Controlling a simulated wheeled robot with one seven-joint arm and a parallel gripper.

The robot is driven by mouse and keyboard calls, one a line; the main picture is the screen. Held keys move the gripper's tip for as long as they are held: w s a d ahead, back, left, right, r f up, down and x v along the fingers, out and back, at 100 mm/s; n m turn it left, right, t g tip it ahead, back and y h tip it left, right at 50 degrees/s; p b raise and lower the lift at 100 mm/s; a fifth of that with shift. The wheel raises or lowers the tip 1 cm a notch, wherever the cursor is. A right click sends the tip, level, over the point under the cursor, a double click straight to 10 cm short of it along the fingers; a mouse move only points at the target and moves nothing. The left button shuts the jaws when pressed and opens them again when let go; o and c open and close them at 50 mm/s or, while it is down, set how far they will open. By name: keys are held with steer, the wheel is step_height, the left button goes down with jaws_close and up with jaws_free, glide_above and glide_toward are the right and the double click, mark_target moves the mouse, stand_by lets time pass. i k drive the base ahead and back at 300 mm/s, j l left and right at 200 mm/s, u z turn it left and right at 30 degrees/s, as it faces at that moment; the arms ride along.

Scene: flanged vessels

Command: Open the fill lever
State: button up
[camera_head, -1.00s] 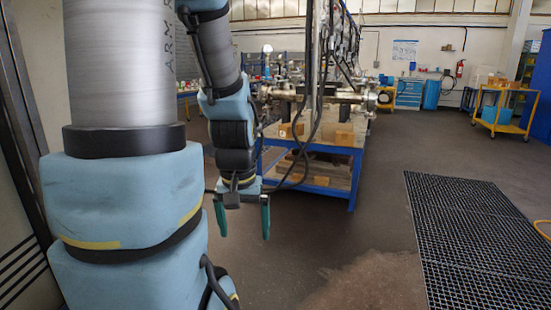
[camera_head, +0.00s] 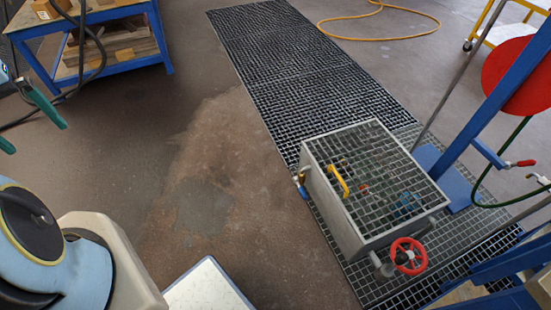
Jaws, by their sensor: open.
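No label marks which handle is the fill lever. Red-handled levers (camera_head: 523,163) show at the right edge, by a green hose; one is cut off by the frame. A red handwheel (camera_head: 408,256) is at the tank's front right. My gripper (camera_head: 37,138) is at the left edge, partly cut off, its green fingers apart and empty, far from all these handles.
The tank stands on dark floor grating (camera_head: 310,80). A blue frame (camera_head: 490,110) with a red disc (camera_head: 518,78) rises at right. A blue bench (camera_head: 85,42) is at upper left, a yellow hose (camera_head: 380,38) at the back. Brown floor between is clear.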

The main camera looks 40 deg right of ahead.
mark_target(301, 189)
steer(key=i+l+z, duration=0.25)
steer(key=i, duration=0.2)
steer(key=j+z, duration=0.1)
steer(key=z, duration=1.2)
